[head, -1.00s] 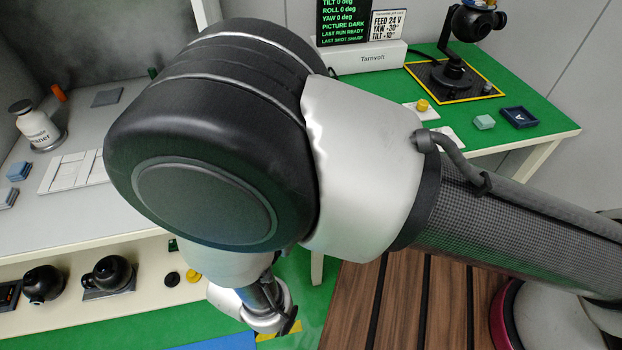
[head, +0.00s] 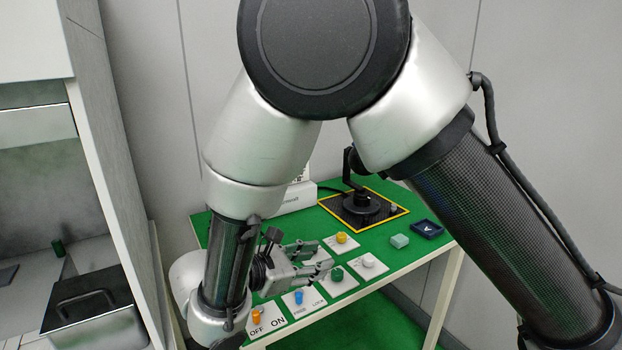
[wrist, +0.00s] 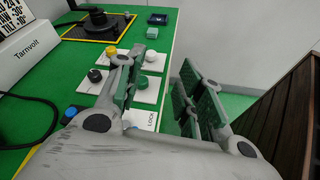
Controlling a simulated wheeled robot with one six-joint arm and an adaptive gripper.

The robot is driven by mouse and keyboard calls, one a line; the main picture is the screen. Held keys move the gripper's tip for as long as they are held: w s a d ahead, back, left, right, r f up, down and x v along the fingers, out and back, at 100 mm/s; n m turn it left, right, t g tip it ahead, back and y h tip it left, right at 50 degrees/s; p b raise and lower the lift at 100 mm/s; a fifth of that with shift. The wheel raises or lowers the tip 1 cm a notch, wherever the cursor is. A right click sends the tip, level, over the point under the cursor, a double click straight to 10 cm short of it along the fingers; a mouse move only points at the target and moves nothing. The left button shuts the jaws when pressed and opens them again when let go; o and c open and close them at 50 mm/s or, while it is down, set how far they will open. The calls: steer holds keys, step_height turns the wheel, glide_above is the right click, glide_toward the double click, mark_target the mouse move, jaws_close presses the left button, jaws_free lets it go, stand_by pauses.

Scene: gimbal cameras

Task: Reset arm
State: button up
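My arm rises across the head view, bent at a large black joint near the top, with the forearm reaching down over the green table (head: 300,238). My gripper (head: 324,258) is above the front part of that table, pointing right, over the control panels. In the wrist view my gripper (wrist: 165,95) shows its green-padded fingers spread with an empty gap between them. Nothing is held.
Panels carry an orange knob (head: 257,317), blue knob (head: 299,296), green knob (head: 337,273), white knob (head: 368,260) and yellow knob (head: 341,238). A black gimbal (head: 362,202) stands on a yellow-edged pad. A pale block (head: 400,241) and a blue tray (head: 427,229) lie right.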

steer(key=d+r+m+g+y, duration=0.2)
steer(key=d+r+m+g, duration=0.35)
steer(key=d, duration=0.75)
steer(key=d+r+m+g+y, duration=0.2)
steer(key=d+r+m+g, duration=0.35)
steer(key=d, duration=0.65)
steer(key=s+d+r+m+t+y, duration=0.6)
steer(key=s+d+m, duration=0.5)
steer(key=s+m, duration=0.1)
steer(key=shift+d+y, duration=0.35)
steer(key=shift+y, duration=0.05)
steer(key=shift+c, duration=0.4)
